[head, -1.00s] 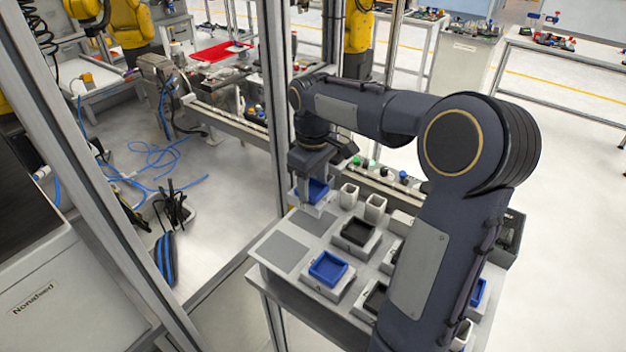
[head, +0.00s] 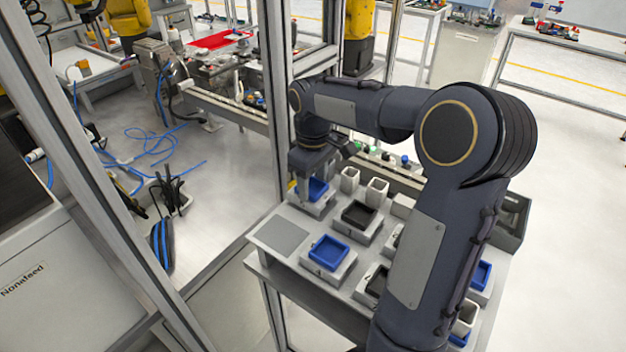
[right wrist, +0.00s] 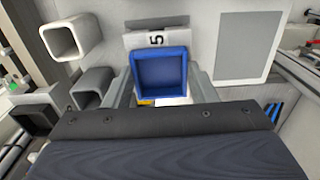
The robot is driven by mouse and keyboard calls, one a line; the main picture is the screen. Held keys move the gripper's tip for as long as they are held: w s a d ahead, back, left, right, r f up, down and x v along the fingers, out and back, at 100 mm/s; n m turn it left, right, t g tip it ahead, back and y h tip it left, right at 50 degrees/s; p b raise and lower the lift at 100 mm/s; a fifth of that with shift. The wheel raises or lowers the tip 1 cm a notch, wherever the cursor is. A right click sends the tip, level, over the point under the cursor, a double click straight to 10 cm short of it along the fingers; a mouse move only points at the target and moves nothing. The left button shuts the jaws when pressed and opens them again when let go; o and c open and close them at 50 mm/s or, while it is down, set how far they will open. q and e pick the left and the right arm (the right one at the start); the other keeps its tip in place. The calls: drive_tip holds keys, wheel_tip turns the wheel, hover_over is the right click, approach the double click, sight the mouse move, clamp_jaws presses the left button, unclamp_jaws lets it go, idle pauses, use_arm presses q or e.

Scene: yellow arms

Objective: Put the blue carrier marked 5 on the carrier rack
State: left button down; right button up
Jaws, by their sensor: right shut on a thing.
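My right gripper (right wrist: 160,92) is shut on the blue carrier (right wrist: 160,72), with a finger on each side of it. A light label with a black 5 (right wrist: 156,39) shows on the carrier's grey base. In the head view the gripper hangs over the back left of the grey rack top (head: 262,256), and the blue carrier (head: 318,189) shows just below it. The carrier looks level and low over the rack. I cannot tell whether its base touches the surface. My left gripper is not in view.
A bare dark grey pad (head: 279,235) lies at the rack's left corner. Another blue carrier (head: 329,253) and a black one (head: 359,214) stand nearby. Two pale square cups (head: 350,180) are close right of the held carrier. A frame post (head: 275,100) stands behind left.

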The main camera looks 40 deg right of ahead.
drive_tip(key=shift+f, duration=0.35)
drive_tip(key=o, duration=1.3)
drive_tip(key=shift+c, duration=0.2)
drive_tip(key=shift+r+p, duration=3.05)
drive_tip(key=shift+r, duration=0.5)
